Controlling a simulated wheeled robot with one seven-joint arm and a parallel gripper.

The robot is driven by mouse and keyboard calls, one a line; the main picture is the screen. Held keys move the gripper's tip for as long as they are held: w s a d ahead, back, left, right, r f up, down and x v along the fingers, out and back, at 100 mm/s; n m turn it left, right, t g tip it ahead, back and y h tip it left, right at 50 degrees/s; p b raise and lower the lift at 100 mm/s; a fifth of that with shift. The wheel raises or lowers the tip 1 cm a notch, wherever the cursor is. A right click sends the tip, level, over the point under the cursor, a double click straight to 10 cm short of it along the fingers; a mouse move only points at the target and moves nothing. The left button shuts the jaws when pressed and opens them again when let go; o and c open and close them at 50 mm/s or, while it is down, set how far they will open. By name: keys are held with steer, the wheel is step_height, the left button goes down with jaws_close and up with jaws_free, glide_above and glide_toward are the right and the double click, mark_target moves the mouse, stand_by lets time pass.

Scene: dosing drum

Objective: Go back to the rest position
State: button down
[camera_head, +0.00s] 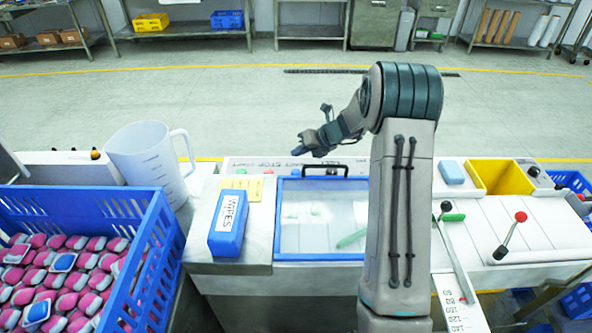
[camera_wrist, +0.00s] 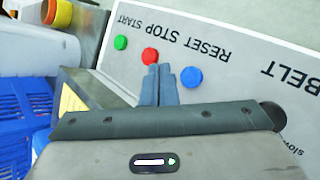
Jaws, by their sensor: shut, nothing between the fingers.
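My gripper (camera_head: 300,152) is at the end of my raised, bent arm, above the back edge of the clear-lidded compartment (camera_head: 321,221) in the head view. In the wrist view my gripper (camera_wrist: 159,67) has its two fingers together with nothing between them. The fingertips appear over a panel (camera_wrist: 225,50) marked START, STOP, RESET and BELT. A green button (camera_wrist: 120,42), a red button (camera_wrist: 150,56) and a blue button (camera_wrist: 191,77) are close around the fingertips. I cannot tell whether the fingers touch the panel.
A blue crate (camera_head: 168,213) of pink and blue pods stands at the left, beside a white jug (camera_head: 140,150). A blue WIPES box (camera_head: 229,225) lies left of the compartment. Open floor lies behind.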

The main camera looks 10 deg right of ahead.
stand_by(0.6)
steer(key=shift+s+a+r, duration=0.15)
steer(key=shift+r, duration=0.15)
steer(key=s+a+r+n, duration=0.1)
steer(key=s+r+n, duration=0.1)
steer(key=n, duration=0.1)
steer(key=s+a+r+n+g, duration=0.1)
steer(key=s+r+n, duration=0.1)
steer(key=s+n, duration=0.1)
steer(key=s+a+r+n+h, duration=0.1)
steer(key=s+r+n, duration=0.1)
steer(key=s+r, duration=0.1)
steer(key=shift+s+n+g, duration=0.2)
steer(key=shift+n+g, duration=0.1)
steer(key=shift+n, duration=0.1)
steer(key=s+d+r+n+h, duration=0.1)
steer(key=s+r+n+h, duration=0.2)
steer(key=s+n, duration=0.9)
steer(key=s+d+r+n+h, duration=0.1)
steer(key=s+r+n+h, duration=0.2)
steer(key=s+n, duration=1)
steer(key=s+r, duration=0.1)
steer(key=s, duration=0.3)
steer(key=shift+s+d+g, duration=0.15)
steer(key=shift+s+g, duration=0.15)
steer(key=shift+s, duration=0.05)
